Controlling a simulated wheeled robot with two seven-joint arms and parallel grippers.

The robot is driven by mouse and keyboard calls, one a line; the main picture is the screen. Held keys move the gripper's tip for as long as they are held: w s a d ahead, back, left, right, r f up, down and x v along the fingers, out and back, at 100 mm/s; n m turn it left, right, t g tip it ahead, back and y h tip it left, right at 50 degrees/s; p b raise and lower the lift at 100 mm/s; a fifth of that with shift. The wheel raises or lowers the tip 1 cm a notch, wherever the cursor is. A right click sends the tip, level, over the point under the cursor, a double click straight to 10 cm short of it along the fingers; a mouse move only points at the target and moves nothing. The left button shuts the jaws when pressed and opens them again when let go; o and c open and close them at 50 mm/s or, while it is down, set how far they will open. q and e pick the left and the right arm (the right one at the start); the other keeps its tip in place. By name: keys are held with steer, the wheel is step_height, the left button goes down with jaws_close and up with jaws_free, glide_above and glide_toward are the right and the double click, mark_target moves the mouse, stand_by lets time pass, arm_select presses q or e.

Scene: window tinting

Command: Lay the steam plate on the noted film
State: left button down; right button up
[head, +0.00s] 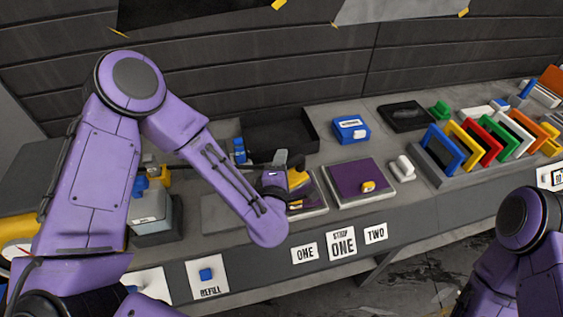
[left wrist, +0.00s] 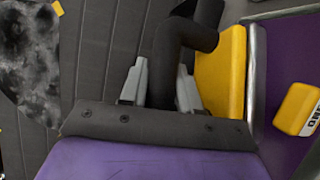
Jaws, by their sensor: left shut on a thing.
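The steam plate, a yellow block with a black curved handle, shows in the left wrist view (left wrist: 220,72) and in the head view (head: 298,177). My left gripper (head: 279,163) is shut on its black handle; the grey fingers (left wrist: 160,85) sit either side of it. The plate is over or against the left framed station, whose purple film is mostly hidden by plate and arm. I cannot tell whether it touches. A second purple film (head: 350,178) lies in the frame to the right, with a yellow tag (head: 368,186). My right gripper is out of view.
A dark open tray (head: 283,140) and a blue box (head: 351,129) stand behind. A rack of coloured frames (head: 452,175) is at right. A white-and-grey tool (head: 402,168) lies beside the second frame. Labels ONE, STRIP ONE (head: 342,243) and TWO mark the front edge.

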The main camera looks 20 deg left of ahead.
arm_select(q)
steer(key=shift+w+f, duration=0.45)
steer(key=shift+f, duration=0.1)
steer(key=c, duration=0.8)
jaws_free()
steer(key=shift+o, duration=0.3)
steer(key=shift+s+r+b, duration=0.15)
steer(key=shift+s+b, duration=0.15)
steer(key=shift+s, duration=0.05)
